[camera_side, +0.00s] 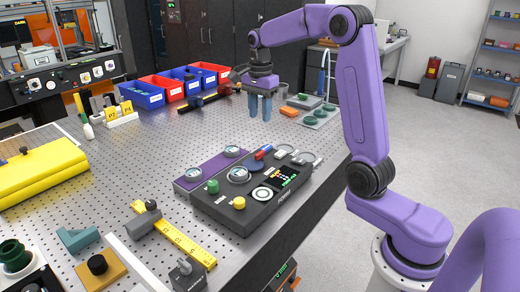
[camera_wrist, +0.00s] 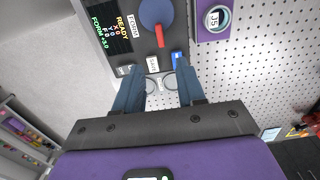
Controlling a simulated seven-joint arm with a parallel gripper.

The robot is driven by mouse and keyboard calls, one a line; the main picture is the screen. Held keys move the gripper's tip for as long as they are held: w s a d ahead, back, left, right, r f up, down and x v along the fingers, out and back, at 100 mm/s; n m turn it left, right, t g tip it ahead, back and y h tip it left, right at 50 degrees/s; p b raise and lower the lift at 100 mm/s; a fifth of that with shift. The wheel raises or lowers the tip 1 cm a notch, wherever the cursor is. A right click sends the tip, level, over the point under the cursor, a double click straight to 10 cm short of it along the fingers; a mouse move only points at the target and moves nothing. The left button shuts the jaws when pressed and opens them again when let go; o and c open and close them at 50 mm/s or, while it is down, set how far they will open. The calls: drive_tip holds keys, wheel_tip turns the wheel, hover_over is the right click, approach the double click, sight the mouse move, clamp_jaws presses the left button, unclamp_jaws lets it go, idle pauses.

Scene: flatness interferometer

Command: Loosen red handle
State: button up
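The red handle (camera_side: 264,152) is on the black instrument box (camera_side: 245,212) at the middle of the table, close to a blue round part (camera_side: 256,165). In the wrist view the red handle (camera_wrist: 160,36) is a short bar reaching from the edge of a blue disc (camera_wrist: 155,11). My gripper (camera_side: 260,112) hangs fingers down above the table, behind and above the box in the side view. It also shows in the wrist view (camera_wrist: 158,78), with its two blue-grey fingers apart and nothing between them. The handle lies beyond the fingertips, apart from them.
The box carries a lit display (camera_side: 282,176), a green knob (camera_side: 213,186), a yellow knob (camera_side: 239,203) and several clear rings. A purple plate (camera_side: 190,180) adjoins it. Red and blue bins (camera_side: 142,95) stand at the back. The perforated table around my gripper has free room.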

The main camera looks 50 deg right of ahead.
sight(260, 153)
wheel_tip(260, 153, down, 13)
idle(0.4)
clamp_jaws()
